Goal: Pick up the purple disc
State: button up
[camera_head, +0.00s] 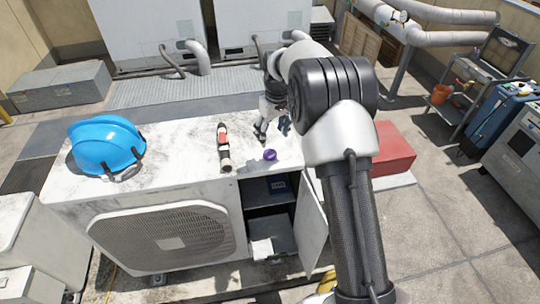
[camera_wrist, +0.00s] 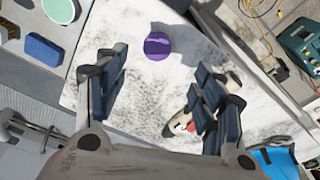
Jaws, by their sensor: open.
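The purple disc (camera_head: 269,155) lies on the white, weathered top of the condenser unit (camera_head: 160,160), near its front right edge. It also shows in the wrist view (camera_wrist: 157,46), fully in sight and near the top middle. My gripper (camera_head: 272,128) is over the unit top, behind the disc in the head view. In the wrist view my gripper (camera_wrist: 157,78) has its fingers spread wide with nothing between them. The disc appears just beyond the fingertips, apart from both, roughly centred between them.
A red and black flashlight-like tool (camera_head: 224,148) lies left of the disc, partly hidden by the right finger in the wrist view. A blue helmet (camera_head: 105,145) sits at the unit's left. An open cabinet door (camera_head: 312,225) stands below the front edge. A red box (camera_head: 394,148) is at right.

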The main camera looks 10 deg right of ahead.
aim_at(270, 153)
jog(key=f, duration=0.3)
jog(key=w+f, duration=0.1)
jog(key=f, duration=0.3)
jog(key=f+b, duration=0.1)
jog(key=f, duration=0.2)
jog(key=shift+w+a+f, duration=0.1)
jog(key=shift+w+f, duration=0.05)
jog(key=shift+w, duration=0.2)
jog(key=shift+c, duration=0.3)
jog(key=c, duration=1.1)
